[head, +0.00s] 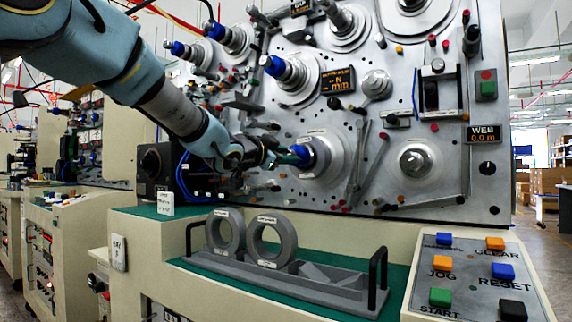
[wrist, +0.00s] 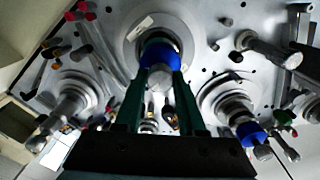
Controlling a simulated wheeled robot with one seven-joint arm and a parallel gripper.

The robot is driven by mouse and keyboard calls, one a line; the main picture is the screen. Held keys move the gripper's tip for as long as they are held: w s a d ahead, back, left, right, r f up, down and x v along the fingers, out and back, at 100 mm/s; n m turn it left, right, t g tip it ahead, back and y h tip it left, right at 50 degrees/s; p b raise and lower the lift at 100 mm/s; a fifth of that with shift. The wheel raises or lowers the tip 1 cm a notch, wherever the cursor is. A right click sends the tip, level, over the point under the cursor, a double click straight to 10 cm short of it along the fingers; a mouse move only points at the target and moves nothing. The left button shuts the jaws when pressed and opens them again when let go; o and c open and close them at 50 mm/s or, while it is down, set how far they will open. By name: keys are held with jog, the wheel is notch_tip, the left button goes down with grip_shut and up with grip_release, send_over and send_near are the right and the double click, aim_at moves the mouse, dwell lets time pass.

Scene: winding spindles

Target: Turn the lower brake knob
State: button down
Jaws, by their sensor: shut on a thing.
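The lower spindle (head: 330,160) is on the grey machine face, with a blue brake knob (head: 306,156) at its outer end. My gripper (head: 293,157) reaches in from the left and is shut on this knob. In the wrist view the two green fingers of my gripper (wrist: 160,82) lie on either side of the grey tip of the knob, and the blue part (wrist: 162,52) shows just beyond them. The exact finger contact is partly hidden in the head view.
A similar spindle with a blue knob (head: 275,66) stands above. Guide rollers and rods crowd the face. A grey rack (head: 325,288) holding two grey rings (head: 272,242) stands on the green ledge below. A button panel (head: 470,275) is at the right front.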

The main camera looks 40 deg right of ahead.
jog(key=shift+f+m+b, duration=0.1)
jog(key=shift+m+b, duration=0.35)
jog(key=shift+m, duration=0.35)
jog(key=c, duration=0.5)
grip_release()
jog(key=v, duration=1)
jog(key=shift+a, duration=0.35)
jog(key=shift+s, duration=0.1)
